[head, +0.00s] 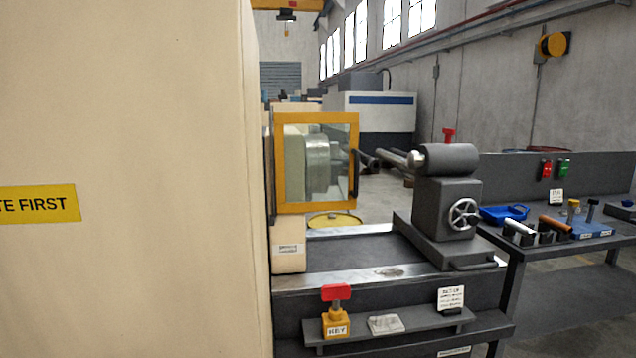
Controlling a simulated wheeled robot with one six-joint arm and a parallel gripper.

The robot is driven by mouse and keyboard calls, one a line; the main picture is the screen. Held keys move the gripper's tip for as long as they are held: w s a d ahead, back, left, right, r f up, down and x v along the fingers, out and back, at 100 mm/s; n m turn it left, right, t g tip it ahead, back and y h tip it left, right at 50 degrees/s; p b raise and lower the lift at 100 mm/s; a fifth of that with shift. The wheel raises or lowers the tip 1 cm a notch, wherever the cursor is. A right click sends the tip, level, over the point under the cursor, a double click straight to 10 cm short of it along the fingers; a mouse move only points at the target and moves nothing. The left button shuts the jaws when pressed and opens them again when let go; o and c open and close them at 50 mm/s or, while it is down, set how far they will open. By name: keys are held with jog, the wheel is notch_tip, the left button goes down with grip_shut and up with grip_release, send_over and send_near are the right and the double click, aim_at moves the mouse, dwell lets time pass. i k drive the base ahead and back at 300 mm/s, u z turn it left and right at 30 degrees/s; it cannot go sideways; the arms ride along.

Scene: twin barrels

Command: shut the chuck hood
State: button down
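The chuck hood (280,165) is a clear pane in a yellow frame, in the middle of the head view on the lathe. A dark bar (355,172) shows at its right edge, perhaps its handle. The grey metal chuck (318,163) shows through the pane. From this angle I cannot tell whether the hood is fully down or partly raised. The chuck key (335,292) has a red handle and stands in a yellow holder (337,324) marked KEY on the front shelf. My gripper is not in view.
A large beige panel (130,200) with a yellow label fills the left side and hides the lathe's left end. The tailstock (445,205) with its handwheel stands right of the hood. A bench (545,247) with a blue tray (504,214) and tools is at the right.

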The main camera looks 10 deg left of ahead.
aim_at(280, 118)
jog(key=u, duration=0.05)
jog(key=i, duration=1.05)
jog(key=z, duration=0.4)
